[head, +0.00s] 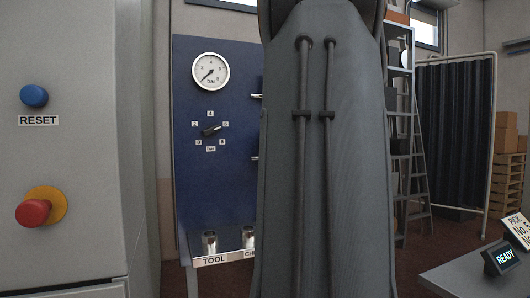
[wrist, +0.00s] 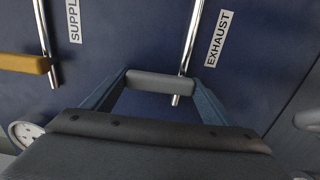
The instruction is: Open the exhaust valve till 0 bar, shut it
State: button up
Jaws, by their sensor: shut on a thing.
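In the wrist view, my gripper (wrist: 158,84) is shut on a grey handle (wrist: 160,82) that lies crosswise at the end of a chrome rod beside the EXHAUST label (wrist: 216,38). A finger shows at each end of the handle. In the head view, the pressure gauge (head: 210,71) sits at the top of the blue panel (head: 222,180). Its needle points to the lower left, at the low end of the scale. My arm hides the exhaust valve and gripper in that view.
A yellow handle (wrist: 24,64) on the supply rod is left of my gripper. A bar selector knob (head: 211,129) is below the gauge. A TOOL shelf (head: 215,260) juts out at the panel's foot. A grey cabinet with a red button (head: 33,213) stands at left.

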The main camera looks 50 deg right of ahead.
jog(key=o, duration=1.5)
jog(key=v, duration=0.8)
jog(key=shift+b, duration=0.3)
